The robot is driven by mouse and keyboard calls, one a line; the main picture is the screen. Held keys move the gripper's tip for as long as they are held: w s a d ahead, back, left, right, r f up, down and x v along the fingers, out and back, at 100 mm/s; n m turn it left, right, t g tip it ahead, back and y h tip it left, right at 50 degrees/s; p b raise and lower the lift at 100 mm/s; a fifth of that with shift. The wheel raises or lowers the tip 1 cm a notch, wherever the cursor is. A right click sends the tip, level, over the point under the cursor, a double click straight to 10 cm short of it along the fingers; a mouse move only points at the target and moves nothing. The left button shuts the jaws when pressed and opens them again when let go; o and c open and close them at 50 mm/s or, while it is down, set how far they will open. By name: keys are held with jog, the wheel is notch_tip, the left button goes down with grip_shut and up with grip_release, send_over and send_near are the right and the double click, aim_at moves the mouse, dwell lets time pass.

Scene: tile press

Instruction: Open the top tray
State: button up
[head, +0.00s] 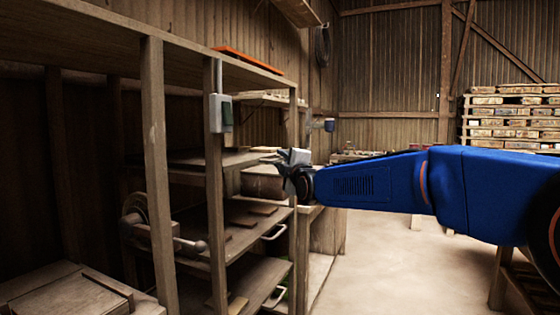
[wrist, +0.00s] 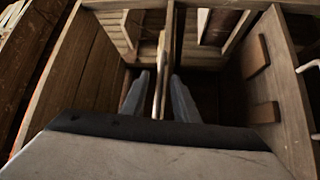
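The rack's top tray (head: 238,160) is a flat brown wooden board at the upper level, seen nearly edge-on in the head view. My gripper (head: 274,160) is at its front edge and hides its handle there. In the wrist view, the pale bar handle (wrist: 160,75) stands between the two grey fingers of my gripper (wrist: 158,88). The fingers are apart, with a dark gap on each side of the bar; I see no clear contact. The tray appears seated in the rack.
Below are a middle tray (head: 240,228) with wooden pieces and a lower tray (head: 262,278), both with pale handles. A rack post (head: 215,180) carries a grey box (head: 220,113). The floor (head: 385,265) right of the rack is clear. Stacked pallets (head: 510,115) stand behind.

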jog(key=shift+x, duration=0.75)
grip_shut()
jog(key=shift+f, duration=0.1)
dwell(0.9)
